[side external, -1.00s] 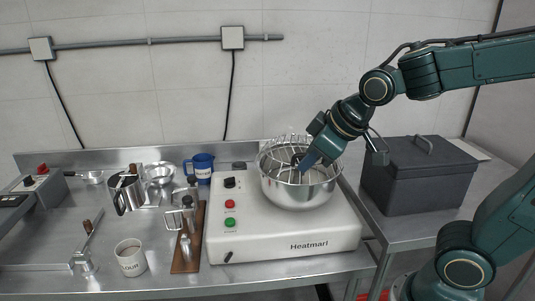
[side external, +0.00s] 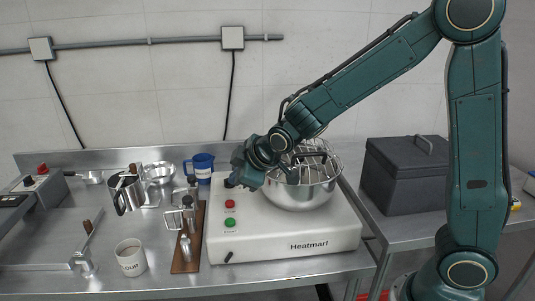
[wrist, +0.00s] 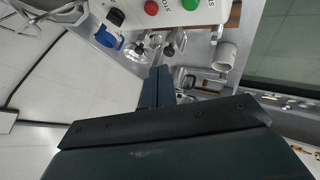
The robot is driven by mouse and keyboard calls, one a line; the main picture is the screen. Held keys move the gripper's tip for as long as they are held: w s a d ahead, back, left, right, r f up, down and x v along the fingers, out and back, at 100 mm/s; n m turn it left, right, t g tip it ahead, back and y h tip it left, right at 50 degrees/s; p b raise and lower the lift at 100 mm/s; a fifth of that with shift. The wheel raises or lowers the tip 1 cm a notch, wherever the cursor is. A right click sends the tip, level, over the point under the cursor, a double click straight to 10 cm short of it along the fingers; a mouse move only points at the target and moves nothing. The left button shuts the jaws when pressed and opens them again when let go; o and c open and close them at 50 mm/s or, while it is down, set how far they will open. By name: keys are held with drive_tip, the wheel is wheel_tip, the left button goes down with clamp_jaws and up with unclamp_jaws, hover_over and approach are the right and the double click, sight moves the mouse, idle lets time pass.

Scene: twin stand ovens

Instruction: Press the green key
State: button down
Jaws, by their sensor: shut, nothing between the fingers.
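My gripper (side external: 243,178) is above the panel's back part, near the knob, apart from the green key. In the wrist view its fingers (wrist: 158,75) are together and empty.
A wooden board (side external: 187,255) with steel tools, a blue mug (side external: 200,165) and a white cup (side external: 130,258) are to the left. A dark box (side external: 405,185) stands right.

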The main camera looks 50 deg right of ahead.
sight(233, 222)
drive_tip(key=shift+w+a+f+n, duration=0.2)
drive_tip(key=shift+w+f, duration=0.25)
drive_tip(key=shift+w+a+f+n, duration=0.2)
drive_tip(key=shift+w+f, duration=0.2)
drive_tip(key=shift+f, duration=0.15)
drive_tip(key=shift+f, duration=4.2)
drive_tip(key=shift+f, duration=0.9)
drive_tip(key=shift+r, duration=0.9)
drive_tip(key=shift+r, duration=2.5)
